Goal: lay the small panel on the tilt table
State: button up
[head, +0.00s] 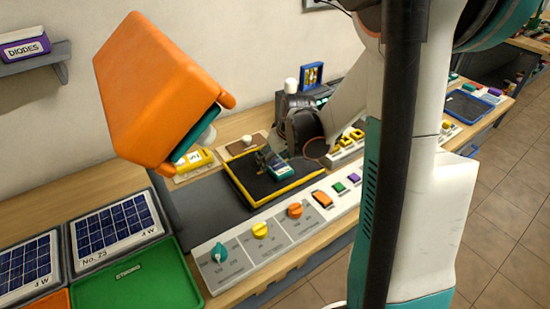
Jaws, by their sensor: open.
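The tilt table looks to be the black square bed with a yellow rim (284,193), on the bench in the middle of the head view. A small dark piece with a green edge and a pale label (279,171) is on or just above this bed; it looks like the small panel, but it is too small to be sure. My gripper (264,158) is open, pointing down at the bed close beside this piece. My dark wrist hides part of the bed's far right side. I cannot tell whether the fingers touch the piece.
A large orange hood (150,90) hangs at the upper left, near the bed. Two larger solar panels, one marked No. 23 (112,226), lie left by a green tray (138,281). A knob console (258,242) runs along the front. A blue-framed item (312,74) stands behind.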

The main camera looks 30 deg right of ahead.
jog(key=p+v, duration=0.3)
jog(key=v, duration=0.7)
jog(key=shift+s+r, duration=0.25)
jog(key=shift+r, duration=0.1)
jog(key=shift+c, duration=0.6)
dwell(0.9)
